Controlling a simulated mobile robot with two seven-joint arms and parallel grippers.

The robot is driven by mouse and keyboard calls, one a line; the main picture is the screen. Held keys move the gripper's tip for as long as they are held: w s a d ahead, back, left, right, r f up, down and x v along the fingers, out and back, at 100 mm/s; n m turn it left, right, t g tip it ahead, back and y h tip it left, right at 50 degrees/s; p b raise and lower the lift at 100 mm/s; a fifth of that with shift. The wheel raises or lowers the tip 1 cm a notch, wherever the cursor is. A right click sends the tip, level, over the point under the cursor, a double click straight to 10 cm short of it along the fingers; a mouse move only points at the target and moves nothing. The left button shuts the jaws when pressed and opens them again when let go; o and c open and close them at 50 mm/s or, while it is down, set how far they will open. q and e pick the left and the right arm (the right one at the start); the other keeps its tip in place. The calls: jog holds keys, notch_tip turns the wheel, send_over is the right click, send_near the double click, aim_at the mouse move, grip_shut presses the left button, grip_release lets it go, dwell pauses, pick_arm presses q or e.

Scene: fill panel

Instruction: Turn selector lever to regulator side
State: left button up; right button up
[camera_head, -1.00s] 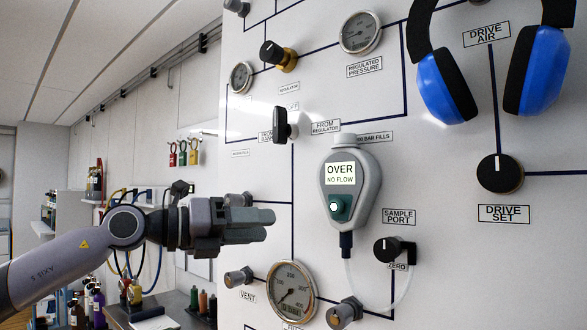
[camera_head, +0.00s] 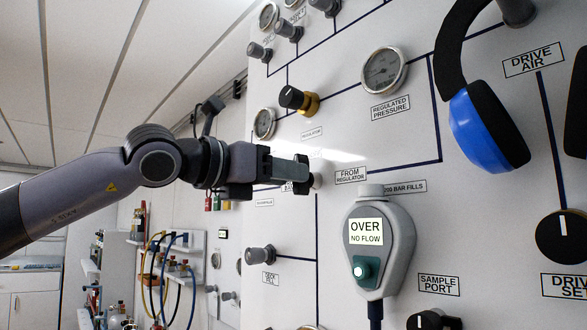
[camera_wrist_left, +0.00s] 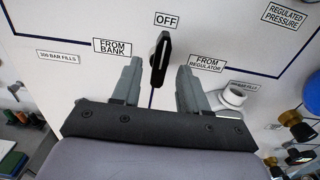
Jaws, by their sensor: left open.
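The selector lever (camera_wrist_left: 160,58) is a black handle with a white line, seen in the left wrist view. It points up at the OFF label (camera_wrist_left: 166,21). The FROM BANK label (camera_wrist_left: 112,48) is to its left and the FROM REGULATOR label (camera_wrist_left: 207,64) to its right; that label also shows in the head view (camera_head: 351,176). My left gripper (camera_wrist_left: 158,82) is open, with one finger on each side of the lever's lower part and visible gaps to it. In the head view my left gripper (camera_head: 305,172) is at the panel and hides the lever. My right gripper is not in view.
A grey analyser (camera_head: 378,245) reading OVER NO FLOW hangs right of the gripper. A black and brass regulator knob (camera_head: 297,100) sits above. Blue ear defenders (camera_head: 485,125) hang at upper right. A white round fitting (camera_wrist_left: 232,97) is right of the right finger.

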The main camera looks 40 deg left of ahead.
pick_arm(q)
jog(key=shift+w+d, duration=0.1)
jog(key=shift+w, duration=1.05)
jog(key=shift+c, duration=0.3)
grip_shut()
jog(key=shift+m, duration=0.3)
jog(key=m, duration=1.7)
jog(key=shift+d+f, duration=0.2)
jog(key=shift+d, duration=0.05)
jog(key=shift+m, duration=0.3)
